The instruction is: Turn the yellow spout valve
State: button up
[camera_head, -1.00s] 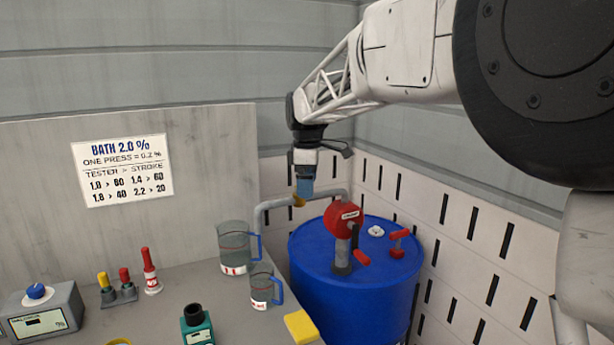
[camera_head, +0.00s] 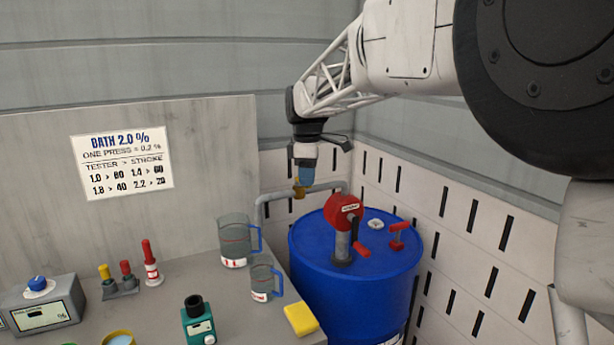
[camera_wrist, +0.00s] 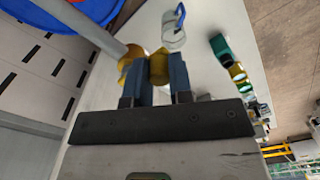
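My gripper (camera_head: 306,178) points down at the valve from above in the head view. In the wrist view the gripper (camera_wrist: 160,75) has its two blue-grey fingers on either side of the yellow valve handle (camera_wrist: 158,67). The handle fills the gap, and the fingers look shut on it. The yellow spout body (camera_wrist: 129,66) shows left of the fingers. The fingertips partly hide the valve in the head view.
A red hand pump (camera_head: 344,208) stands on the drum, near the spout. A large jug (camera_head: 235,240) and a smaller jug (camera_head: 262,283) stand on the bench (camera_head: 175,280), with a yellow sponge (camera_head: 301,319) at its edge. The teal tester (camera_head: 198,322) is farther left.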

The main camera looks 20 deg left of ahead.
grip_shut()
jog(key=shift+o, duration=0.3)
grip_release()
jog(key=shift+c, duration=0.5)
jog(key=shift+s+a, duration=0.45)
jog(key=shift+a, duration=0.1)
